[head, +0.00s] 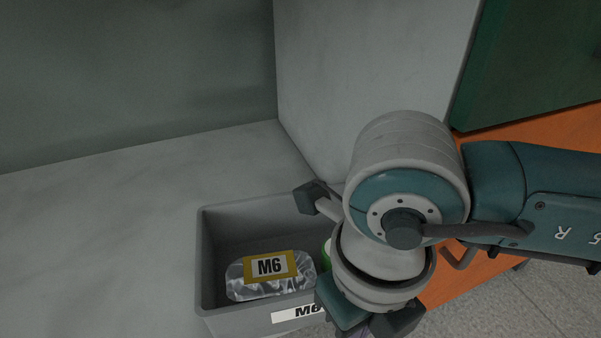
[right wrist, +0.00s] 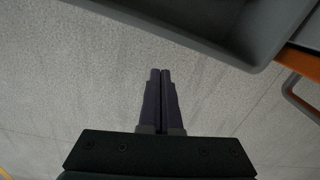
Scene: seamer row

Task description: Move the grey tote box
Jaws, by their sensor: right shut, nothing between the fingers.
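The grey tote box (head: 207,265) sits on a light grey surface, open at the top. It carries a white M6 label on its front wall and holds a clear bag with a yellow-edged M6 label (head: 268,267). My right arm hides its right end. My right gripper (right wrist: 160,72) is shut and empty, its dark fingers side by side over the floor in the right wrist view. A grey rim and corner, apparently the tote's (right wrist: 235,58), lie beyond the fingertips, apart from them. In the head view the right fingertips are mostly hidden or cut off. My left gripper is not in view.
The grey surface (head: 90,230) left of the tote is clear. A pale upright panel (head: 365,60) stands behind the tote. An orange unit (head: 545,130) lies to the right under a green panel (head: 540,60). Speckled floor (head: 500,305) shows at lower right.

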